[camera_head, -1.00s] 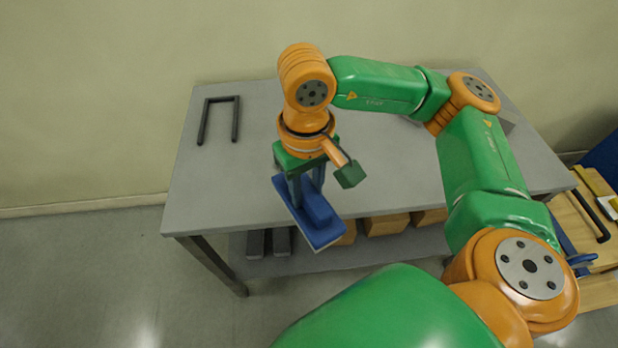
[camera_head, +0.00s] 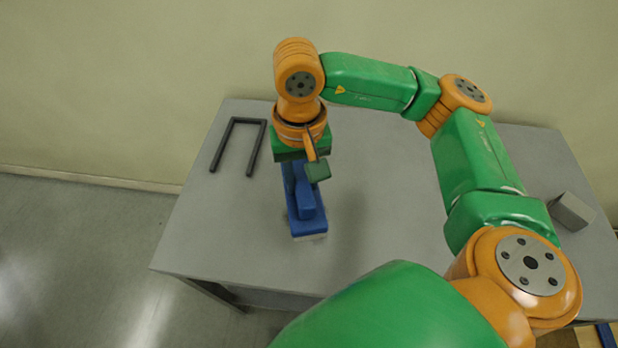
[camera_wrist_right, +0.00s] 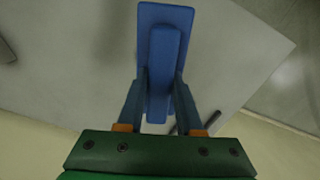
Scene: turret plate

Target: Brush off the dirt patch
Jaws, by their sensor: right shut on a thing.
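My right gripper (camera_head: 300,172) is shut on a blue brush (camera_head: 308,212) with a raised handle block and a pale underside edge. In the right wrist view the two fingers of the gripper (camera_wrist_right: 159,105) clasp the sides of the handle of the brush (camera_wrist_right: 165,25). The brush is over the grey table (camera_head: 380,245); I cannot tell whether it touches the top. I see no clear dirt patch; the brush and arm hide part of the table. My left gripper is not in view.
A dark U-shaped frame (camera_head: 233,122) lies at the table's back left. A grey block (camera_head: 571,211) is at the right side. The table's middle and left front are clear. A wall (camera_head: 130,90) stands behind.

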